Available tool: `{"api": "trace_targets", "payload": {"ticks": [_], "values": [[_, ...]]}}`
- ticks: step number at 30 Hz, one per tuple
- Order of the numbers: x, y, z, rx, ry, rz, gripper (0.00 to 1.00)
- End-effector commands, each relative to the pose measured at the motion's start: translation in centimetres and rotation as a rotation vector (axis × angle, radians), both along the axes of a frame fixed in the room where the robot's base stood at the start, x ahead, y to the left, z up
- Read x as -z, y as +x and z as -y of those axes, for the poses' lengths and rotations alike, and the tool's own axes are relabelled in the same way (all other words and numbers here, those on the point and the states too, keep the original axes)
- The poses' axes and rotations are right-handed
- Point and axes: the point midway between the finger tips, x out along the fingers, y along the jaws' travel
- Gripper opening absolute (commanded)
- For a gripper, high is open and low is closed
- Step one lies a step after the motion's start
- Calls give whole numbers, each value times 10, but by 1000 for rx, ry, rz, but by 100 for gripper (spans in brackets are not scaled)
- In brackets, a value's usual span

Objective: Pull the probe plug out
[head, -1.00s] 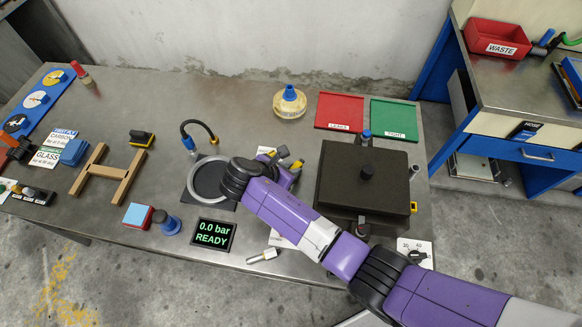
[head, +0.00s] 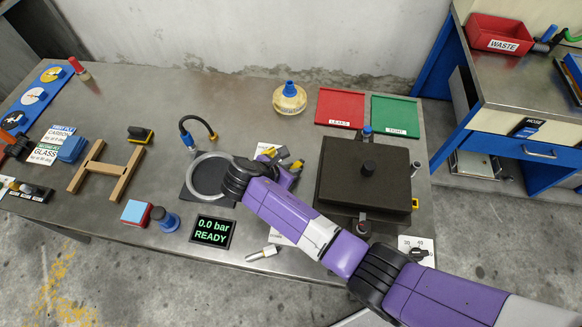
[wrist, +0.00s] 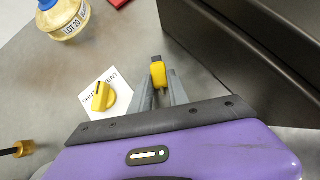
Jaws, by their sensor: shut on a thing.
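The probe plug (wrist: 158,74) is a small yellow piece with a dark end. It stands between the two grey fingers of my gripper (wrist: 161,88) in the wrist view, and the fingers are shut on it. In the head view my gripper (head: 289,167) is just left of the dark press box (head: 338,170), and a yellow bit shows at the fingers. The box wall also shows close on the right in the wrist view (wrist: 225,60).
A yellow knob (wrist: 104,98) on a white card lies left of the fingers. A ring (head: 195,182) and a display reading 0.0 bar READY (head: 213,231) lie left.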

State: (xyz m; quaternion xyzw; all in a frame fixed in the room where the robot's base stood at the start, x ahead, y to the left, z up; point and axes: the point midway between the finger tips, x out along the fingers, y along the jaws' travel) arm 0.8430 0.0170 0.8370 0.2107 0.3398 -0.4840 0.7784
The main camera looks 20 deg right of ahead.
Motion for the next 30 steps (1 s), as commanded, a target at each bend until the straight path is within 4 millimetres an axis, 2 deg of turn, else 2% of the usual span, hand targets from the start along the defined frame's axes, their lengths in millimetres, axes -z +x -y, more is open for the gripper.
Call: {"api": "trace_targets", "payload": {"ticks": [6,7,10,11,22,30], "values": [[0,0,0,0,0,0,0],[0,0,0,1,0,1,23],[0,0,0,1,0,1,42],[0,0,0,1,0,1,46],[-3,-1,-3,0,1,1,46],[-32,-13,-28,-2,2,2,46]]}}
